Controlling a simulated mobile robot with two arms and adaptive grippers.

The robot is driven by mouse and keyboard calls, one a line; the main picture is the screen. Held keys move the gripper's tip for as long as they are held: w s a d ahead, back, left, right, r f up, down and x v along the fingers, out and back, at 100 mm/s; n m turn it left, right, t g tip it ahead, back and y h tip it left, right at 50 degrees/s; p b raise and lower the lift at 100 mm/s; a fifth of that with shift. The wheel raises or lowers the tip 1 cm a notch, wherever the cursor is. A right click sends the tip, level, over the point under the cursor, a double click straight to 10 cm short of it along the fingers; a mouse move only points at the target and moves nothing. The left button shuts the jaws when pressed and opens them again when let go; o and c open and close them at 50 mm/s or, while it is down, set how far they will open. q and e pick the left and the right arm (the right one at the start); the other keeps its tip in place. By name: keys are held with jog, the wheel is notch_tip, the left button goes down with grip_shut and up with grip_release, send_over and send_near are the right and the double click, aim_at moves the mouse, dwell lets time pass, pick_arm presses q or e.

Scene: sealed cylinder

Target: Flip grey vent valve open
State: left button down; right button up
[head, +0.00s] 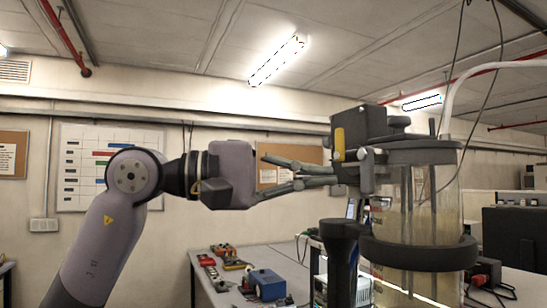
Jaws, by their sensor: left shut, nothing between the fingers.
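A clear sealed cylinder (412,205) stands upright at the right, with a dark lid (412,153) and a dark ring clamp (418,252) around it. A grey valve-like fitting (367,172) sits at the left edge of the lid; I cannot tell for sure that it is the vent valve, or how its lever is set. My left gripper (337,176) reaches in from the left, its fingertips together and empty, just left of this fitting. I cannot tell whether they touch it. My right gripper is not in view.
A yellow upright handle (339,143) and a dark block (359,121) sit at the lid's left side, above my fingertips. A pale hose (452,85) rises from the lid. A bench (230,293) below holds a blue box (267,284) and small parts.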

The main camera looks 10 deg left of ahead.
aim_at(367, 170)
pick_arm(q)
jog(key=s+d, duration=0.1)
jog(key=s+d+p, duration=0.1)
jog(key=s, duration=0.1)
jog(key=shift+d, duration=0.25)
jog(key=shift+a, duration=0.1)
